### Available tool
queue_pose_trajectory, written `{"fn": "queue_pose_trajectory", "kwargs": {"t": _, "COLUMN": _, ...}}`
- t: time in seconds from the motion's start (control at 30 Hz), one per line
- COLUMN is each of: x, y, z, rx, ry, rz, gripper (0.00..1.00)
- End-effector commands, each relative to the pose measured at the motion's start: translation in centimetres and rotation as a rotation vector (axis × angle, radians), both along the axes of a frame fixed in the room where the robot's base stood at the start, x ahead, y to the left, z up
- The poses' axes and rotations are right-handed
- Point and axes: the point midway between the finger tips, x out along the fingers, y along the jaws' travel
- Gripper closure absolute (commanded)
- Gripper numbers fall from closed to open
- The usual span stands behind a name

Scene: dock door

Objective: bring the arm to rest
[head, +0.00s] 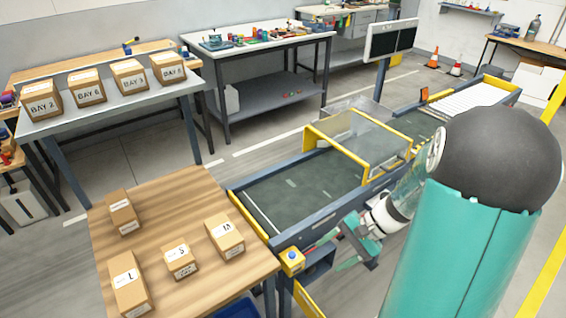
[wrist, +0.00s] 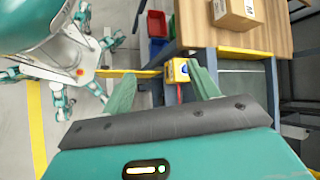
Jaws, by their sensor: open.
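My gripper (head: 328,250) hangs beside the near end of the conveyor, to the right of the wooden table. In the wrist view my gripper (wrist: 163,82) has its two green fingers spread apart with nothing held between them. A yellow box with a blue button (head: 291,258) is at the conveyor's near corner, left of the gripper. In the wrist view the button box (wrist: 177,70) shows between and beyond the fingers, close to the right one. I cannot tell the exact gap to it.
The conveyor (head: 290,193) has a yellow-framed clear guard (head: 365,138). The wooden table (head: 180,205) bears cartons marked L (head: 130,283), S (head: 180,261) and M (head: 225,236), plus another carton (head: 122,212). Cartons with BAY labels stand on a grey bench (head: 120,112). Red and blue bins (wrist: 157,24) sit below.

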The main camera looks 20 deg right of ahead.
Motion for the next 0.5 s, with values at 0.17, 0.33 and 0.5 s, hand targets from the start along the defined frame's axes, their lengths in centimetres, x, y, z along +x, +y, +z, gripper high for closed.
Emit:
{"fn": "queue_pose_trajectory", "kwargs": {"t": 0.17, "x": 0.0, "y": 0.4, "z": 0.6, "rx": -0.026, "ry": -0.008, "rz": 0.025, "gripper": 0.4}}
{"fn": "queue_pose_trajectory", "kwargs": {"t": 0.33, "x": -0.3, "y": 2.3, "z": 3.4, "rx": -0.157, "ry": -0.05, "rz": 0.148, "gripper": 0.4}}
{"fn": "queue_pose_trajectory", "kwargs": {"t": 0.5, "x": -1.1, "y": 5.0, "z": 7.0, "rx": -0.344, "ry": -0.128, "rz": 0.311, "gripper": 0.4}}
